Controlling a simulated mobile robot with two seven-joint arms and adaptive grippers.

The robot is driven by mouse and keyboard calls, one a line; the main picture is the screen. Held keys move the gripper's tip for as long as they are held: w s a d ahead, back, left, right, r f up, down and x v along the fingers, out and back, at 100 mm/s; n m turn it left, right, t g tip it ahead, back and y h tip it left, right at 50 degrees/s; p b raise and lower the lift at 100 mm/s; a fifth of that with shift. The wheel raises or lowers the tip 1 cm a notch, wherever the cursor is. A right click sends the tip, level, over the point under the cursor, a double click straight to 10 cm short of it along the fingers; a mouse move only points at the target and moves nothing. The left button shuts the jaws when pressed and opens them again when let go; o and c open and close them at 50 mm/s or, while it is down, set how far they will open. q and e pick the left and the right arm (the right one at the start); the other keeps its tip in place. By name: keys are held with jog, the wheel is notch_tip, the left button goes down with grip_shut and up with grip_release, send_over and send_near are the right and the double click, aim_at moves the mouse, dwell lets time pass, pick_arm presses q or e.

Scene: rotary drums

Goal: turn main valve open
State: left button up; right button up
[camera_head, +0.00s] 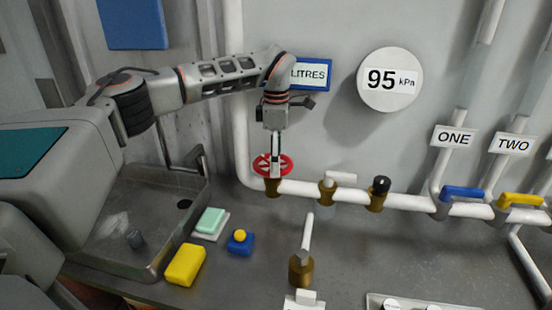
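The red valve wheel (288,164) sits on a brass fitting (273,187) at the left end of the white horizontal pipe. My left arm comes in from the left and bends down at the wall. My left gripper (275,170) points down at the wheel, its fingers overlapping the wheel's middle in the picture. The fingers are seen nearly edge-on and look narrow, so I cannot tell whether they are open or shut on the wheel. They hide part of the wheel. My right gripper is not in view.
A round gauge (389,80) reads 95 kPa. A LITRES display (318,73) is partly behind my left arm. Blue (462,192) and yellow (520,200) handles sit below signs ONE and TWO. A sink (120,235), a yellow sponge (185,265) and a blue block (240,243) are at left.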

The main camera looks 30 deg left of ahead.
pick_arm(q)
jog(key=shift+n, duration=0.7)
jog(key=o, duration=1.1)
